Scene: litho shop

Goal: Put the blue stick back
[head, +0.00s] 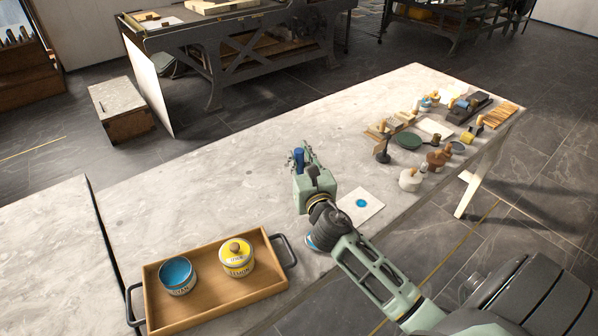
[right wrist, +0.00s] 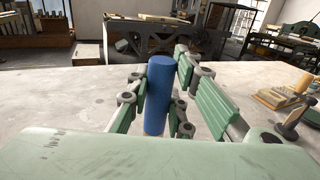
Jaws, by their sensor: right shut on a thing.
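My right gripper (head: 302,160) is over the stone-topped table in the head view, shut on the blue stick (head: 299,155). In the right wrist view the blue stick (right wrist: 157,95) stands nearly upright between the two green fingers, tilted slightly. Its lower end shows just above the gripper's pale green body; I cannot tell whether it touches the table. My left gripper is not in view.
A wooden tray (head: 218,303) holds an open cyan tin (head: 177,275) and a yellow tin (head: 236,257). A white card with a blue spot (head: 362,204) lies right of my gripper. Tools crowd the table's far right; the middle is clear.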

